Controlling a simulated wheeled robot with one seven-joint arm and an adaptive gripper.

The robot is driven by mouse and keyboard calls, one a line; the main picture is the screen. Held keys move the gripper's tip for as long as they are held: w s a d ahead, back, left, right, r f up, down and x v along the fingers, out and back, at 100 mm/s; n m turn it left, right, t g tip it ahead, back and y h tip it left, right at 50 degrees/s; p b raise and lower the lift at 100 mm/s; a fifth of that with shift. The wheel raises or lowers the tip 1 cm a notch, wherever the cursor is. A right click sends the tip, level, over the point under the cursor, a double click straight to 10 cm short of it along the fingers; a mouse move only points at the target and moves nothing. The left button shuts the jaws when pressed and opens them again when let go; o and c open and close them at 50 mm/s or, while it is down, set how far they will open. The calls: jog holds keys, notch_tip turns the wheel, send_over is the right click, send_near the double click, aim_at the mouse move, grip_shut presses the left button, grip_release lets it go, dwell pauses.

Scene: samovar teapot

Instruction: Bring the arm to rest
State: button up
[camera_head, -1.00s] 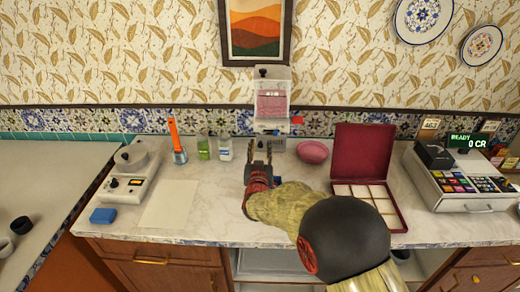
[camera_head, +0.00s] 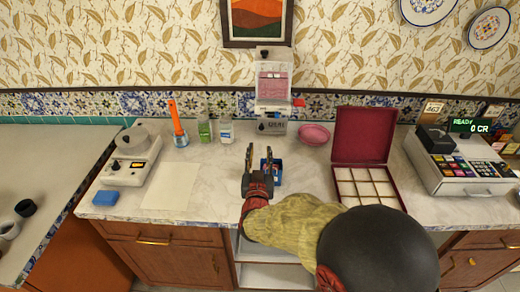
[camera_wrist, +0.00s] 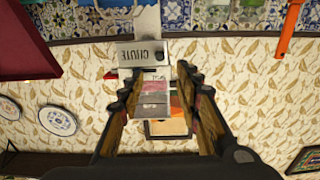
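My gripper (camera_head: 258,150) is over the middle of the marble counter (camera_head: 225,185), in front of the dispenser. Its two fingers stand apart, pointing toward the back wall. In the wrist view my gripper (camera_wrist: 158,72) is open with nothing between the fingers. That view is upside down and shows the dispenser's grey part marked CHUTE (camera_wrist: 142,53) beyond the fingertips. My arm reaches in from the lower right over the counter's front edge.
A small blue box (camera_head: 277,178) stands close beside my gripper, partly hidden by it. An open red case (camera_head: 363,135) and a cash register (camera_head: 460,170) are to the right. A scale (camera_head: 130,165), blue sponge (camera_head: 106,198) and paper (camera_head: 168,188) are left. A pink bowl (camera_head: 314,134) stands behind.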

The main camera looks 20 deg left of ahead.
dwell(0.4)
jog(key=s+d+r+g, duration=0.3)
jog(key=d+r, duration=0.2)
jog(key=d, duration=0.4)
jog(key=s+d+r+g, duration=0.2)
jog(key=d+r, duration=0.3)
jog(key=d, duration=0.3)
jog(key=s+d+f+m+g+h, duration=0.1)
jog(key=s+d+g+h, duration=0.1)
jog(key=s+d, duration=0.8)
jog(key=s+d+f+m+g+h, duration=0.1)
jog(key=s+d+g, duration=0.3)
jog(key=s+d, duration=0.6)
jog(key=s+f+h, duration=0.1)
jog(key=s, duration=0.7)
jog(key=shift+d+m+g, duration=0.35)
jog(key=shift+m+g, duration=0.05)
jog(key=shift+f, duration=0.1)
